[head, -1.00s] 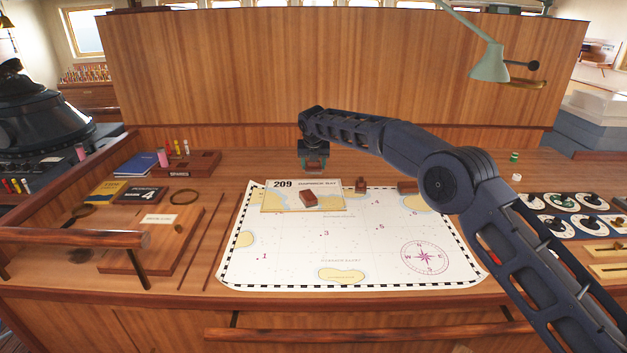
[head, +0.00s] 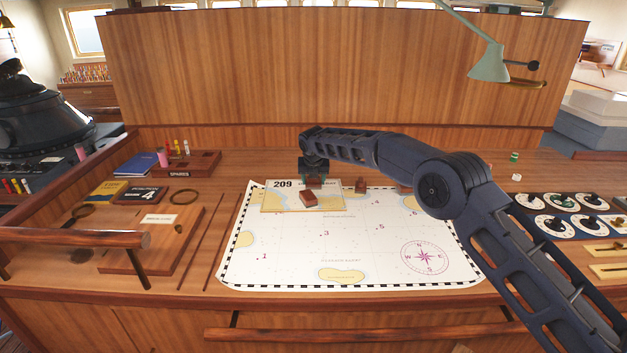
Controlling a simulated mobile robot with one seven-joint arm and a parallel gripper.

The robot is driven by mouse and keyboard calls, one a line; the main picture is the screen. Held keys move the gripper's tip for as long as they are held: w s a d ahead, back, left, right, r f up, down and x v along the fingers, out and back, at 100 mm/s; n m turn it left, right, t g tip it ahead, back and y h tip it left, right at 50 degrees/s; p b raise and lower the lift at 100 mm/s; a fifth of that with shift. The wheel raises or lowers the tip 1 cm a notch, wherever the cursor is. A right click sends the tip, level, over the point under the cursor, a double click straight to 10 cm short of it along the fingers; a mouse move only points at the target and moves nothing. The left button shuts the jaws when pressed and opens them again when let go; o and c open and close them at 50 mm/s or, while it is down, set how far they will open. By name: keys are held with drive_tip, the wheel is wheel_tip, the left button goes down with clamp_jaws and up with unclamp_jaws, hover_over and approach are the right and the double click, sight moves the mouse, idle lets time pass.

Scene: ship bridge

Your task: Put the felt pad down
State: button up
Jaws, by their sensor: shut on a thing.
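My gripper (head: 314,178) points down at the back edge of the chart. Its greenish fingers are shut on a small reddish-brown piece, the felt pad (head: 314,183). The pad is low over the top of the small "209" chart sheet (head: 272,203), just behind a brown block on that sheet. I cannot tell whether the pad touches the surface. The fingers and wrist partly hide it.
A brown block (head: 308,199) lies on the small sheet. Other blocks (head: 361,185) sit along the back edge of the large chart (head: 330,255). A spares box (head: 190,163) stands left, dials (head: 565,210) right. The chart's middle is clear.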

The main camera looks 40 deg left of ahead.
drive_tip(key=o, duration=1)
drive_tip(key=v, duration=1.2)
drive_tip(key=shift+w+r, duration=0.1)
